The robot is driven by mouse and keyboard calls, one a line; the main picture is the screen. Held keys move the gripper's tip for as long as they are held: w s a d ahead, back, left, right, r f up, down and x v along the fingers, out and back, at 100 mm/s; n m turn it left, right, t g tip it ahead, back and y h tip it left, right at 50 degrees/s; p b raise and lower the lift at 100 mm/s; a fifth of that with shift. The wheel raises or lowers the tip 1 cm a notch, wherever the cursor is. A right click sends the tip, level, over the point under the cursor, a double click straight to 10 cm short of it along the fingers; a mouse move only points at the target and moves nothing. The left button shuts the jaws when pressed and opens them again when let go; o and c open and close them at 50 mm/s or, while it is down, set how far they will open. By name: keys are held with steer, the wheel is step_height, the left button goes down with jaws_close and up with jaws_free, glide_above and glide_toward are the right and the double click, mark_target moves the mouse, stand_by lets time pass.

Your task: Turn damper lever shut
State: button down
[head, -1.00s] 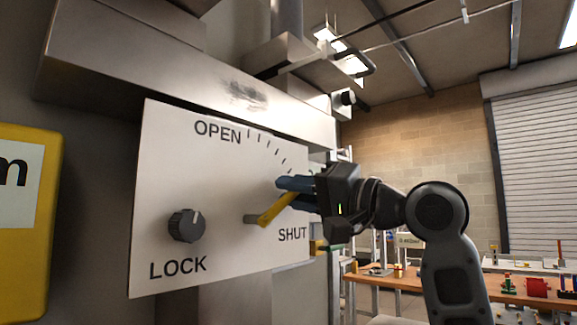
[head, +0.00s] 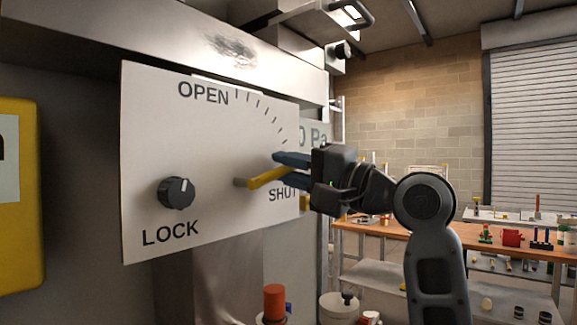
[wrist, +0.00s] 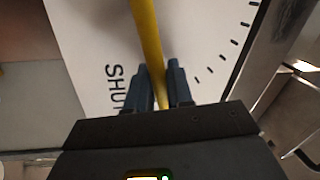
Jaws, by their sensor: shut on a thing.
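The yellow damper lever (head: 266,177) sticks out from its pivot on a white panel (head: 215,135) in the head view. It points right and slightly up, its outer end just above the word SHUT. My gripper (head: 284,164) is shut on the lever's outer part, its blue fingers partly hiding the tip. In the wrist view the lever (wrist: 147,35) runs down between the two blue fingers of my gripper (wrist: 158,85). The word SHUT lies beside the left finger there. The OPEN label and an arc of tick marks are above the lever.
A dark LOCK knob (head: 176,192) is on the panel, left of the lever. A metal duct (head: 190,45) runs above the panel. A yellow box (head: 20,225) is at the far left. A workbench (head: 400,239) with small items stands at the right.

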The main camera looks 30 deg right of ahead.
steer(key=shift+d, duration=0.15)
steer(key=c, duration=1.2)
jaws_free()
steer(key=shift+b+v, duration=0.6)
steer(key=shift+v, duration=3.3)
steer(key=shift+f, duration=0.1)
